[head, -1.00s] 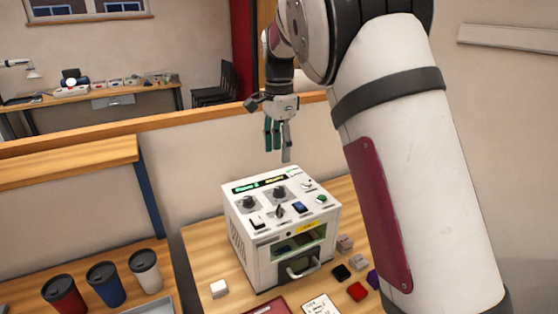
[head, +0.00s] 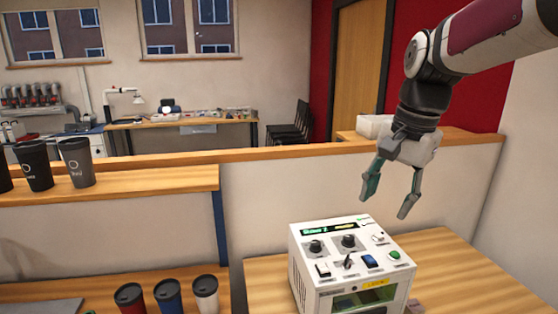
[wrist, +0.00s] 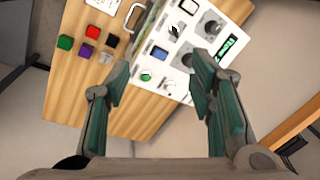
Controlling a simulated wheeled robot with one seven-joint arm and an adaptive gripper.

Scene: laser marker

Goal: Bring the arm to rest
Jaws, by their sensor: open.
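My gripper (head: 390,196) is open and empty in the head view. It hangs in the air above and to the right of the white laser marker (head: 352,262), apart from it. The marker has a lit green and yellow display, dark knobs, a blue switch and a green button on top. In the wrist view my open gripper fingers (wrist: 161,95) frame bare space, with the laser marker (wrist: 182,62) beyond them on the wooden table (wrist: 75,75). The marker's lower front is cut off in the head view.
Coloured blocks, including a green block (wrist: 65,43) and a purple block (wrist: 85,51), lie on the table by the marker. Lidded cups, one of them blue (head: 168,296), stand at the lower left. A low wall with a wooden ledge (head: 290,153) runs behind the marker.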

